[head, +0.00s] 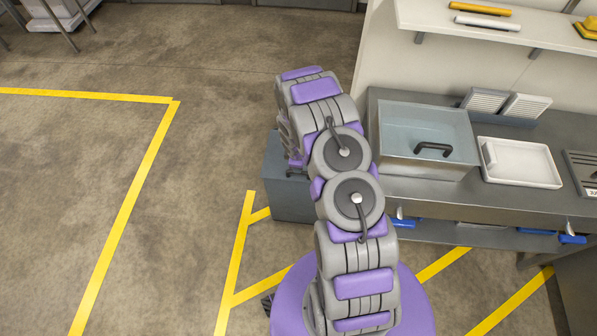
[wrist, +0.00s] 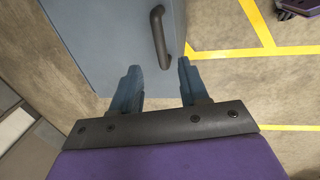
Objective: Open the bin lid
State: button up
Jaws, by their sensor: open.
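A blue-grey bin (head: 287,192) stands on the floor at the left end of the counter, partly hidden behind my arm in the head view. In the wrist view, its flat blue-grey lid (wrist: 105,38) fills the upper middle and looks shut. A dark curved handle (wrist: 157,37) is on the lid near its right edge. My gripper (wrist: 158,72) is open and empty, with its two fingers pointing at the lid. The near end of the handle appears between and just beyond the fingertips. I cannot tell the remaining distance or any contact.
The grey counter (head: 392,188) to the right holds a tub (head: 398,120) with a clear cover and black handle, and a white tray (head: 522,163). A shelf (head: 490,31) is above. Yellow lines (head: 130,208) mark the open floor at left.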

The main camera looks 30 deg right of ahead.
jog(key=f+b, duration=0.1)
jog(key=f, duration=0.1)
jog(key=w+f, duration=0.1)
jog(key=f, duration=0.2)
jog(key=d+f+b, duration=0.1)
jog(key=f, duration=0.2)
jog(key=shift+w+f+b, duration=0.15)
jog(key=shift+b, duration=0.15)
jog(key=shift+c, duration=0.2)
grip_shut()
